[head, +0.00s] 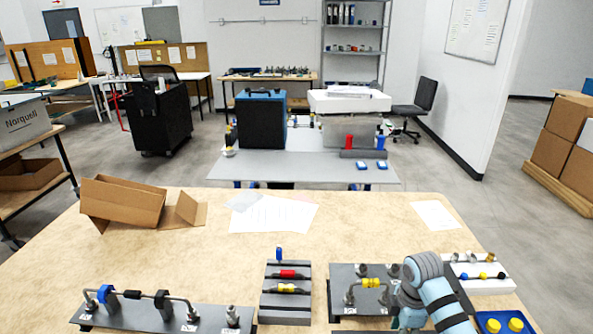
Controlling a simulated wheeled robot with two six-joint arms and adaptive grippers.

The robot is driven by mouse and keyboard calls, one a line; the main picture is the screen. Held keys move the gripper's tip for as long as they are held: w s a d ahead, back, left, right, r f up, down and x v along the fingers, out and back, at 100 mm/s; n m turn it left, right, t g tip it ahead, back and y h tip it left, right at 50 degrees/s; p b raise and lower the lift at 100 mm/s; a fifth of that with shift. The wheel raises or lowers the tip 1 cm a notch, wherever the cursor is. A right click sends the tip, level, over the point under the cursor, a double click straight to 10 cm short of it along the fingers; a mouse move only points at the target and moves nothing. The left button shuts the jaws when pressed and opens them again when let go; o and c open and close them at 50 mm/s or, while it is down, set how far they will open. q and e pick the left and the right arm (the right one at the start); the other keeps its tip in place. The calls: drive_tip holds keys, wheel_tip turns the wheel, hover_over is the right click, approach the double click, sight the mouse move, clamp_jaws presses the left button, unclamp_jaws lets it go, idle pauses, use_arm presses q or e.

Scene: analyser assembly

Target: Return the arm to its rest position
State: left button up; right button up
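My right arm (441,300) comes in at the bottom right, its light blue links bent over the right part of the bench. It partly covers a dark fixture plate (345,296), which carries metal fittings and a yellow-banded part (371,283). I cannot make out the fingers of my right gripper, and the lower end of the arm runs out at the bottom edge. My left arm and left gripper do not show.
The wooden bench (370,220) holds a plate with a pipe assembly (135,308), a grey block with red and yellow parts (287,303), a white rack (484,285), a blue tray (505,331) and an open cardboard box (122,203). The bench's middle is mostly clear.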

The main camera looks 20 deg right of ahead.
drive_tip(key=s+a+f+m+t, duration=0.1)
drive_tip(key=s+a+f+m, duration=0.3)
drive_tip(key=s+a+f, duration=0.3)
drive_tip(key=s+a+r+m+t+h, duration=0.1)
drive_tip(key=s+a+r+m, duration=0.1)
drive_tip(key=s+a+m, duration=0.3)
drive_tip(key=s+a+r+m+t, duration=0.1)
drive_tip(key=s+r+m, duration=0.25)
drive_tip(key=s, duration=0.35)
wheel_tip(320, 180, down, 21)
drive_tip(key=s+d+m, duration=0.1)
drive_tip(key=s+d, duration=0.1)
drive_tip(key=s, duration=0.1)
drive_tip(key=s+f+g, duration=0.2)
drive_tip(key=s+f, duration=1)
drive_tip(key=s, duration=0.1)
drive_tip(key=shift+s+d, duration=0.15)
drive_tip(key=shift+d, duration=0.2)
